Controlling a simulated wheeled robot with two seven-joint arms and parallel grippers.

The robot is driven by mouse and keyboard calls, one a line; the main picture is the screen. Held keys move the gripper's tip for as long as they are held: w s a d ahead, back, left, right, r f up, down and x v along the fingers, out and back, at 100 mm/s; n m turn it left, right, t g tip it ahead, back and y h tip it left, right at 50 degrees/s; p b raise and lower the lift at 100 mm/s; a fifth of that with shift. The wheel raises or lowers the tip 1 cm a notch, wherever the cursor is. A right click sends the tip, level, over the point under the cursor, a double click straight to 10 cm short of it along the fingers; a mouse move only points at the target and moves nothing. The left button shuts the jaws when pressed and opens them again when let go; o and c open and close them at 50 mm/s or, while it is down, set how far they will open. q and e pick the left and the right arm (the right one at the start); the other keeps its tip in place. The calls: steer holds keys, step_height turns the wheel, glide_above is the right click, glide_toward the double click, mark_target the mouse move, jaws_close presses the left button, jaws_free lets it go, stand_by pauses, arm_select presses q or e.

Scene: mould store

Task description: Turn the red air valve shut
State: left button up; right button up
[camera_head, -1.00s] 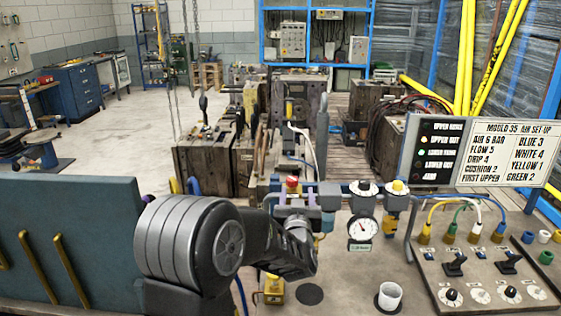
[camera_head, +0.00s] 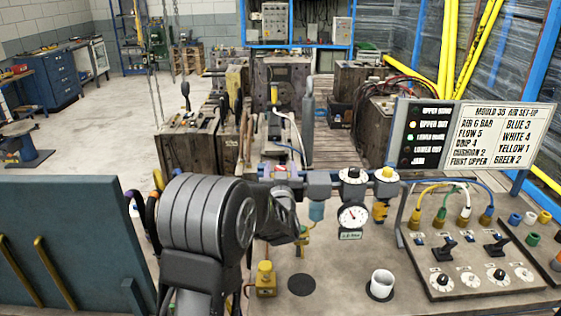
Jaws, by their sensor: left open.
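The red air valve (camera_head: 281,194) is on the pipe assembly at the left end of the air line, above the bench. Only a small bit of red shows, the rest being hidden by my left gripper. My left arm comes in from the lower left, its large grey joint in front. My left gripper (camera_head: 281,205) is open at the valve. I cannot tell whether its fingers are around the valve or touch it. My right gripper is not in view.
A pressure gauge (camera_head: 351,217) hangs right of the valve. A white cup (camera_head: 381,284) and a yellow fitting (camera_head: 265,279) stand on the bench. A control panel (camera_head: 455,285) with hoses and a sign board (camera_head: 491,135) are at the right. A blue-grey panel (camera_head: 70,245) stands at the left.

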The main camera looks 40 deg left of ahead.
arm_select(q)
steer(key=shift+p+x, duration=0.3)
steer(key=shift+x, duration=1.3)
steer(key=shift+c, duration=0.3)
jaws_close()
